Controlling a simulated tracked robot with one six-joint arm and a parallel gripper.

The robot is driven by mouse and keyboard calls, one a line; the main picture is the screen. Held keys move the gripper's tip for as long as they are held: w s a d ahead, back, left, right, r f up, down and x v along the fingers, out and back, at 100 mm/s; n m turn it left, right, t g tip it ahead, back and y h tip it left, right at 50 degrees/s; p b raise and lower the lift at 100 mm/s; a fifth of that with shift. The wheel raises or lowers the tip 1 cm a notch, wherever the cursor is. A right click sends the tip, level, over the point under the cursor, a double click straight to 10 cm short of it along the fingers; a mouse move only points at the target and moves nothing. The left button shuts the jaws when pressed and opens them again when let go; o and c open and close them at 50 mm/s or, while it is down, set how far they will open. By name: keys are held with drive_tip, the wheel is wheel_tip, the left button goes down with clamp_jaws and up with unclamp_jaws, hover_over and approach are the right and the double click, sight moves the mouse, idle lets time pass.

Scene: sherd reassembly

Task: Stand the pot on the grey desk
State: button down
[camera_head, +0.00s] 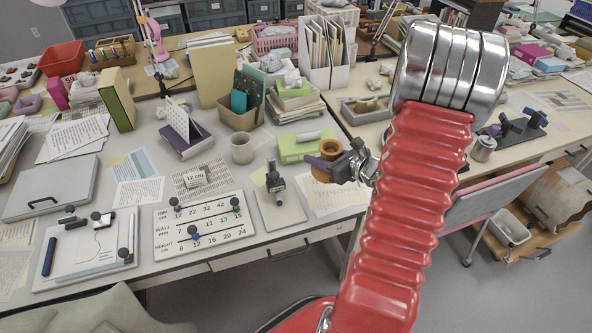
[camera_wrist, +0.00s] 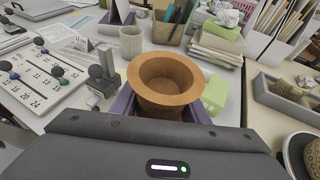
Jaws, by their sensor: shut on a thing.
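The pot (camera_head: 331,148) is a small orange-brown vessel with a wide flared rim. My gripper (camera_head: 324,164) is shut on it, with the purple jaws around its body below the rim. The wrist view shows the pot (camera_wrist: 166,82) upright between the jaws, its open mouth facing up; its base is hidden. The grey desk (camera_head: 150,133) lies to the left and beneath. In the head view the pot appears over papers near the desk's front right part. I cannot tell for sure whether its base touches anything.
A microscope-like stand (camera_head: 273,183) is left of the pot, with a pale mug (camera_head: 242,148) behind it. A green box (camera_head: 303,150) is close behind the pot. A numbered board (camera_head: 204,226) lies front left. A wooden desk adjoins on the right.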

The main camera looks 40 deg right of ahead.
drive_tip(key=shift+f, duration=2.7)
drive_tip(key=shift+f, duration=2.05)
drive_tip(key=c, duration=1)
unclamp_jaws()
drive_tip(key=shift+f, duration=0.1)
drive_tip(key=shift+c, duration=0.2)
drive_tip(key=shift+s, duration=0.1)
